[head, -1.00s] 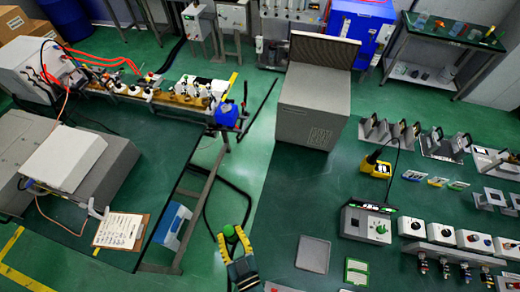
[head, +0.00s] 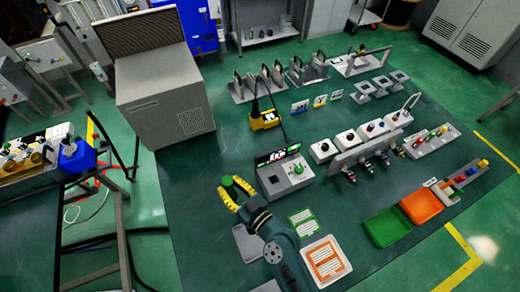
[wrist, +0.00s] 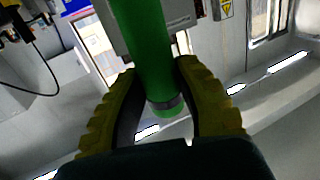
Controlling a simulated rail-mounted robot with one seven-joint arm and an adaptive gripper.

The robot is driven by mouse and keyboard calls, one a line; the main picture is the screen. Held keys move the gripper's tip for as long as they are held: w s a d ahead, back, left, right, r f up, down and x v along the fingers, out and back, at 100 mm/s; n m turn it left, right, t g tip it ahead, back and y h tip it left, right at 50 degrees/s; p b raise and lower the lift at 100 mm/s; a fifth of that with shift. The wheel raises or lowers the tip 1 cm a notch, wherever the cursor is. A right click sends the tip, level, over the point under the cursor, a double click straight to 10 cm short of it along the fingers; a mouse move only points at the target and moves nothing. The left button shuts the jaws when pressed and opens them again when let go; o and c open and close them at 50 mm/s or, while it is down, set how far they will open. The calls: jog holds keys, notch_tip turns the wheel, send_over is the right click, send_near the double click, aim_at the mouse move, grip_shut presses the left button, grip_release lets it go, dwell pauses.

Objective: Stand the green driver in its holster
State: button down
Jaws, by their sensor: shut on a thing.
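My gripper (head: 234,190) is shut on the green driver (head: 226,181), over the near left part of the dark green table. The rest of the driver is out of frame or hidden. A grey rack (head: 362,151) with several hanging dark tools stands right of my gripper. A grey tray (head: 432,147) with several coloured upright pieces lies beyond it. I cannot tell which one is the driver's holster.
A grey control box (head: 285,176) with a green knob stands just right of my gripper. A yellow meter (head: 264,120) is behind it. Green (head: 387,226) and orange bins (head: 421,205) sit at the right. Table left of my gripper is clear.

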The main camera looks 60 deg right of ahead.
jog(key=s+d+r+m+g+h, duration=0.15)
jog(key=s+d, duration=0.25)
jog(key=d, duration=0.4)
jog(key=s+d+r+h, duration=0.2)
jog(key=s+d+r, duration=0.15)
jog(key=d, duration=0.45)
notch_tip(320, 180, down, 7)
jog(key=b, duration=0.3)
jog(key=shift+s+b, duration=0.15)
jog(key=shift+b, duration=0.25)
jog(key=shift+s+d+f+y+b, duration=0.1)
jog(key=shift+f+y+b, duration=0.2)
jog(key=shift+b, duration=0.35)
jog(key=shift+f+b, duration=2.4)
jog(key=shift+b, duration=0.5)
jog(key=shift+f+b, duration=0.75)
jog(key=shift+b, duration=0.55)
jog(key=c, duration=0.8)
grip_release()
jog(key=v, duration=1.2)
